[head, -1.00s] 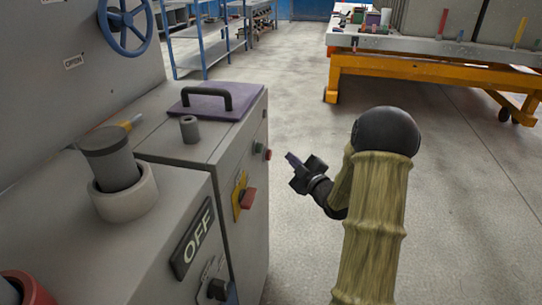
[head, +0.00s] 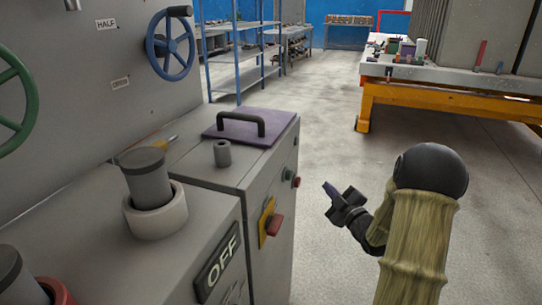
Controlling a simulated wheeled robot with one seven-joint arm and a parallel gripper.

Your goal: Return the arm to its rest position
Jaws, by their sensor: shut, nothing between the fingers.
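My gripper (head: 335,199) is at the end of my folded arm in the lower right of the head view. It is dark, shut and empty, with its tip pointing up and to the left. It hangs over the open floor, to the right of the grey cabinet (head: 268,225), and touches nothing that I can see. My arm is bent, with a black rounded joint and a tan sleeve in front.
A blue handwheel (head: 188,62) is on the grey panel. An orange-framed table (head: 430,98) stands at the back right. The floor (head: 330,140) between is clear.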

